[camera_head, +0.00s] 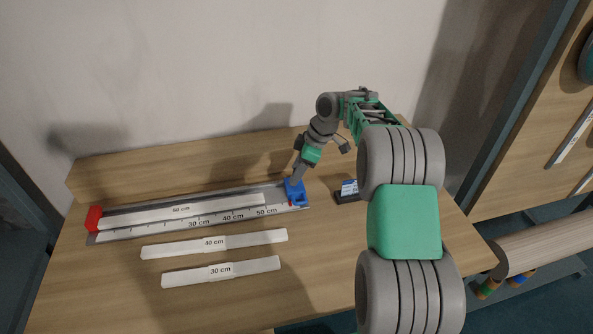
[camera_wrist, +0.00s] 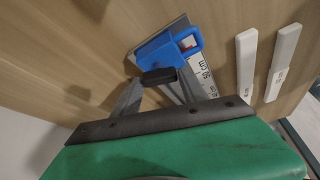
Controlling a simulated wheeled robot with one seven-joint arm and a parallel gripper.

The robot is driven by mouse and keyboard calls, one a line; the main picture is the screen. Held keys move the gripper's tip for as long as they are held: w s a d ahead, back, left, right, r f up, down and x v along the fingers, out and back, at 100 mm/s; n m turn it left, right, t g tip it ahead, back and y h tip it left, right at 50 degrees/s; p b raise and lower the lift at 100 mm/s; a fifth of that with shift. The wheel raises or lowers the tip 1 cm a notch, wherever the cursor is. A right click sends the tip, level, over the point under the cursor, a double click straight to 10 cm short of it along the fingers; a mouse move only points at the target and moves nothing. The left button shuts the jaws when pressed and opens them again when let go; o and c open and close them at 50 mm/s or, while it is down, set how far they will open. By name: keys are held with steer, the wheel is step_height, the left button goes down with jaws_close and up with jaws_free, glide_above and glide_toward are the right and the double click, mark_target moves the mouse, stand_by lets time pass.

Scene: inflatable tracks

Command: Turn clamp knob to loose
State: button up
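The blue clamp (camera_head: 295,190) sits at the right end of a long metal ruler track (camera_head: 180,213). In the wrist view the blue clamp (camera_wrist: 172,50) carries a dark oblong knob (camera_wrist: 158,76) on its near side. My gripper (camera_wrist: 160,80) has one finger at each end of this knob, and the fingertips appear to press on it. In the head view my gripper (camera_head: 297,178) points down onto the clamp from above, hiding the knob. A small red mark shows on the clamp.
A red end stop (camera_head: 93,218) is at the track's left end, with a 50 cm strip lying along the track. A 40 cm strip (camera_head: 214,244) and a shorter strip (camera_head: 221,272) lie in front. A small dark box (camera_head: 348,191) stands right of the clamp. A wall rises behind.

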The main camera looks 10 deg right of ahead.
steer(key=o, duration=0.4)
steer(key=shift+c, duration=0.2)
steer(key=v, duration=0.7)
steer(key=shift+r, duration=0.4)
steer(key=shift+d, duration=0.1)
steer(key=s+a+r+m+t+h, duration=0.1)
steer(key=s+a+r+m, duration=0.25)
steer(key=s, duration=0.35)
steer(key=s+a+r+m+h, duration=0.1)
steer(key=s+a+r+m, duration=0.25)
steer(key=s, duration=0.25)
steer(key=s+d+f+m, duration=0.1)
steer(key=s+f+m, duration=0.1)
steer(key=s, duration=0.2)
steer(key=s+d+f+m+h, duration=0.1)
steer(key=s+m, duration=0.1)
steer(key=s, duration=0.3)
steer(key=s+d+f+m+t+h, duration=0.1)
steer(key=s+f+m, duration=0.1)
steer(key=s, duration=0.3)
steer(key=shift+s+d+f+m, duration=0.2)
steer(key=shift+s+f+m, duration=0.05)
steer(key=shift+f+m, duration=0.15)
